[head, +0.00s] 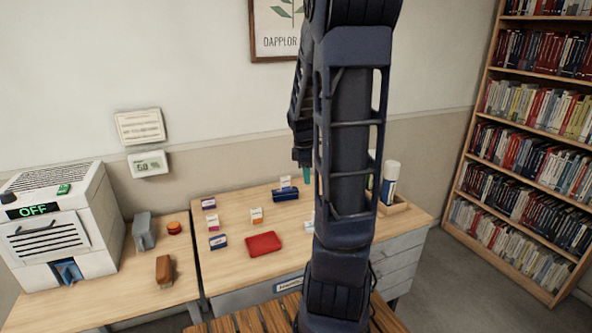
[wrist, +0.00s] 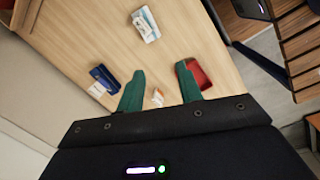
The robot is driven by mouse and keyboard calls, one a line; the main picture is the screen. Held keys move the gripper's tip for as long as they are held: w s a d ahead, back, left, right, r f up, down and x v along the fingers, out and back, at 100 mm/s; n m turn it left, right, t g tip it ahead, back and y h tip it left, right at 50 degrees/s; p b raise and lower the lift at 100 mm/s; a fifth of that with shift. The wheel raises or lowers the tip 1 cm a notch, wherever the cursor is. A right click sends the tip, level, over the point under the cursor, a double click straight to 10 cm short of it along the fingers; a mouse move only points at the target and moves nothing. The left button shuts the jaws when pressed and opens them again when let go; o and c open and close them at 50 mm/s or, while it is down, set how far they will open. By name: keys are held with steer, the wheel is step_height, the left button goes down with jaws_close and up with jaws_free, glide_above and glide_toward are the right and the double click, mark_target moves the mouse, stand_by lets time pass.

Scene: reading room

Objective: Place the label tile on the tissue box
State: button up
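My gripper (wrist: 162,84) is open, with two green fingers apart and nothing between them; in the head view its fingertip (head: 306,174) shows above the back of the desk, beside my arm. Several small cards with white and coloured parts stand on the desk, including an orange-and-white one (head: 256,215) that also shows low between the fingers in the wrist view (wrist: 158,97). I cannot tell which is the label tile. A white-and-blue box (wrist: 146,25), perhaps the tissue box, lies beyond the fingers; in the head view it is partly hidden by my arm (head: 309,226).
A dark blue box (head: 285,195) stands at the back with a white card (head: 285,181) behind it. A red tray (head: 263,244) lies near the front. A white bottle (head: 391,178) stands at the right. The desk's middle (head: 232,213) has bare wood.

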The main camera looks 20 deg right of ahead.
steer(key=s+a+r+m+t, duration=0.2)
steer(key=s+a+r+m, duration=0.4)
steer(key=s, duration=0.2)
steer(key=s+a+r+m+t+y, duration=0.1)
steer(key=s+a+r+m+t, duration=0.1)
steer(key=s+a+r+m, duration=0.4)
steer(key=s, duration=0.3)
steer(key=shift+s+m, duration=0.2)
steer(key=shift+m, duration=0.1)
